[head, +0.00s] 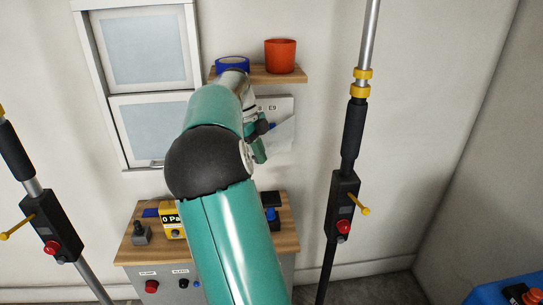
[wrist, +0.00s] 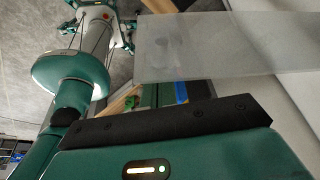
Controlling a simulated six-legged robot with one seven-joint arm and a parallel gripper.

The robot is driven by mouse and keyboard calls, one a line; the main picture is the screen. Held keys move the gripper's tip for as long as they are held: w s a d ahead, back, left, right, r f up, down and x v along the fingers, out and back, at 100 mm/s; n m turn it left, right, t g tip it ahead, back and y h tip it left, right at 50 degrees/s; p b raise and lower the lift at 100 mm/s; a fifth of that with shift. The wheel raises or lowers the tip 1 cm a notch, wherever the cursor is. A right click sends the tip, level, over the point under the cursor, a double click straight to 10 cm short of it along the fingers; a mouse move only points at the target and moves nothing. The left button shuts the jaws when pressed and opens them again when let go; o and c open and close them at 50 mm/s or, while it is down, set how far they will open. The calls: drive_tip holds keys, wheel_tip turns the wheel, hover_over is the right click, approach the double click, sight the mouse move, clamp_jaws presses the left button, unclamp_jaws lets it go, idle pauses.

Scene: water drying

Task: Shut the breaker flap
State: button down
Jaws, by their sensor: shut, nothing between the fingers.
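The breaker box (head: 284,104), a pale panel marked E9, is on the wall below the small shelf. A pale, see-through flap (head: 283,136) hangs out at its lower right, tilted, so it stands open. In the wrist view a frosted clear panel (wrist: 230,45), which looks like the flap, spans the upper right. My gripper (head: 260,150) is shut and empty, beside the flap's left edge in the head view. I cannot tell whether they touch. My arm hides the left of the box, and the fingertips are not clear in the wrist view.
A wooden shelf (head: 262,74) above holds blue tape (head: 232,64) and an orange-red cup (head: 280,56). A bench (head: 128,250) below carries a yellow meter (head: 172,226). Poles with control boxes stand left (head: 52,225) and right (head: 342,205). A window (head: 150,80) is left; the right wall is clear.

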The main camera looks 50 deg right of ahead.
drive_tip(key=shift+w, duration=0.35)
drive_tip(key=shift+a, duration=0.1)
